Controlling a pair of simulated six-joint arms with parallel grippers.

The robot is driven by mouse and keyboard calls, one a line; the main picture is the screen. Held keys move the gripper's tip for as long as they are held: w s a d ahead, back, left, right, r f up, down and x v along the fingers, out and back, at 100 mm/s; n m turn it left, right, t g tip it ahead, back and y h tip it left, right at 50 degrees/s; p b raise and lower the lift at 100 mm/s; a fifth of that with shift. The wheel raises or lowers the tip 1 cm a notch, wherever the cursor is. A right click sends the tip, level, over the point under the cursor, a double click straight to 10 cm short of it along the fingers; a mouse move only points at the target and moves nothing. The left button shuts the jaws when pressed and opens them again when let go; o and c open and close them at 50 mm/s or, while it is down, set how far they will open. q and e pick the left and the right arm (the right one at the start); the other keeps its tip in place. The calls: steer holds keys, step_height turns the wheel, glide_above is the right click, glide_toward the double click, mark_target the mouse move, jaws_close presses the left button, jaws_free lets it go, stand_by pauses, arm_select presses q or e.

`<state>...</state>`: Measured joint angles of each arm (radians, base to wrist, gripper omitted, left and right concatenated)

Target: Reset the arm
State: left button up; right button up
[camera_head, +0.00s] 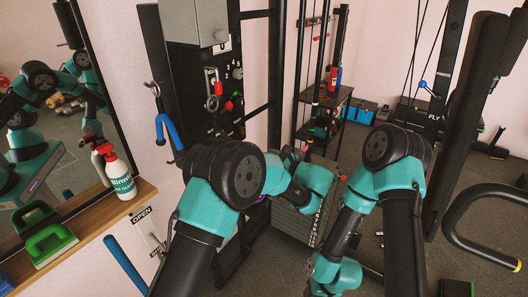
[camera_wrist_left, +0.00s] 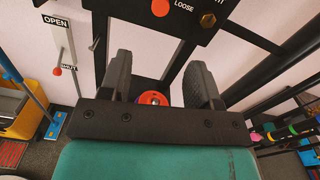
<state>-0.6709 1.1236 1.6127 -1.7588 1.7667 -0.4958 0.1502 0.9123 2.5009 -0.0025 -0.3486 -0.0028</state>
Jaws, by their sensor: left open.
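My left arm reaches from the bottom of the head view and bends at its elbow toward the weight stack (camera_head: 300,226). Its gripper is not clear there, being mixed in with the arm links. In the left wrist view, the two dark fingers of my left gripper (camera_wrist_left: 160,78) stand wide apart. Nothing is clasped between them. A red round part (camera_wrist_left: 152,98) shows in the gap, beyond the gripper base. My right arm bends downward toward the bottom of the head view. Its gripper does not show.
A wooden shelf at left holds a spray bottle (camera_head: 118,172) and a green brush (camera_head: 48,243) below a mirror. A dark panel (camera_head: 200,100) with knobs and a blue hook (camera_head: 168,132) stands ahead. A black frame (camera_head: 470,120) with a curved bar (camera_head: 470,228) is at right.

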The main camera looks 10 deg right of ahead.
arm_select(q)
steer(key=s+a+f+n+g+h, duration=0.35)
steer(key=a+f+g, duration=0.55)
steer(key=a+f, duration=0.9)
steer(key=s+a+f+n+g+h, duration=0.35)
steer(key=s+f+n+h, duration=0.2)
steer(key=s+f, duration=0.35)
steer(key=s+a+f+n+g+h, duration=0.3)
steer(key=s+a+f+n+h, duration=0.25)
steer(key=s, duration=0.45)
steer(key=s+a+f+n+t+h, duration=0.1)
steer(key=s+a+n+t+h, duration=0.1)
steer(key=s+a+n+t, duration=0.2)
steer(key=s+a+n, duration=0.3)
steer(key=s+n, duration=0.2)
steer(key=n, duration=0.3)
steer(key=shift+f+h, duration=0.25)
steer(key=shift+h, duration=0.1)
